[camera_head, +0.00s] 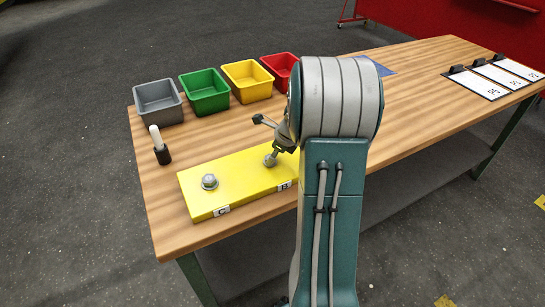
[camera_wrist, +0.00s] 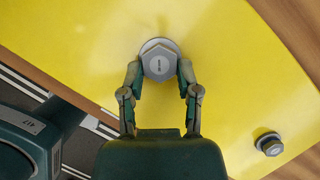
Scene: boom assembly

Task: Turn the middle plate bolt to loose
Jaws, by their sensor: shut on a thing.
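The yellow plate (camera_head: 237,180) lies on the wooden table, with labels C and B on its front edge. My gripper (camera_wrist: 160,70) is shut on the middle plate bolt (camera_wrist: 160,62), a grey hex head on a round washer, with one finger on each side. In the head view the middle bolt (camera_head: 270,159) shows by label B, under my wrist. The bolt by label C (camera_head: 210,181) stands free at the left. Another bolt (camera_wrist: 270,145) shows at lower right in the wrist view. My arm hides the plate's right part in the head view.
Grey (camera_head: 158,103), green (camera_head: 205,93), yellow (camera_head: 247,82) and red (camera_head: 281,70) bins line the table's back left. Clipboards (camera_head: 497,76) lie at the far right. The table between is mostly clear.

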